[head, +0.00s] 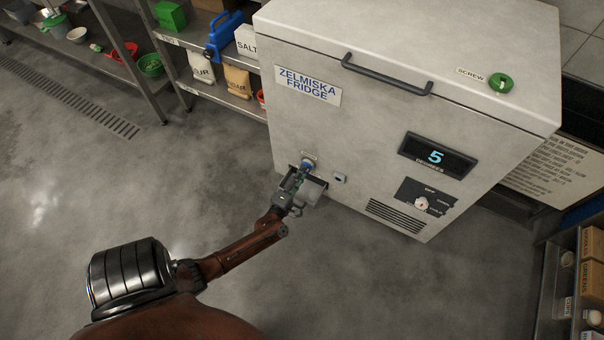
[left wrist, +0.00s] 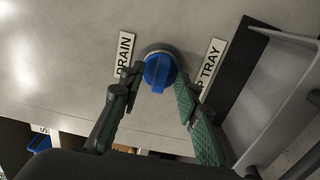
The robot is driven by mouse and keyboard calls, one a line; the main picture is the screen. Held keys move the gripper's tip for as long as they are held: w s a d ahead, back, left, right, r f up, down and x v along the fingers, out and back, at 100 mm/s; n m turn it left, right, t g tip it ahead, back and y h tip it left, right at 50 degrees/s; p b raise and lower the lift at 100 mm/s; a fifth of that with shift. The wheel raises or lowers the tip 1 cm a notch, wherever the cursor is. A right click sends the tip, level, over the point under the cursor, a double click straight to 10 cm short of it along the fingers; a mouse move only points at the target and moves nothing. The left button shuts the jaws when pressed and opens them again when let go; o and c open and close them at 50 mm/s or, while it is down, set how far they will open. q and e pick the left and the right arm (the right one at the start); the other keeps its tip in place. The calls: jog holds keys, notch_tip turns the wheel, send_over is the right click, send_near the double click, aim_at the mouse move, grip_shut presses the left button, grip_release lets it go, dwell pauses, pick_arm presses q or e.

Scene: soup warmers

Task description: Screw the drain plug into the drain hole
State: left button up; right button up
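The blue drain plug (left wrist: 158,72) sits at the drain position on the fridge front, beside the DRAIN label (left wrist: 124,54). Its grip faces my left wrist camera, and the hole behind it is hidden. It also shows as a small blue spot in the head view (head: 308,164). My left gripper (left wrist: 157,82) has one finger on each side of the plug, with the fingers apart. Firm contact with the plug is not clear. In the head view the left gripper (head: 299,181) is low at the fridge front. My right gripper is out of view.
The white fridge (head: 375,130) fills the middle. A drip tray (head: 312,190) juts out just below the drain, close to my left gripper. A green round object (head: 501,83) lies on top near a SCREW label. Shelves stand at the left and right. The floor in front is clear.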

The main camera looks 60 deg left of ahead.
pick_arm(q)
jog(key=v, duration=1.1)
jog(key=shift+s, duration=0.2)
dwell(0.4)
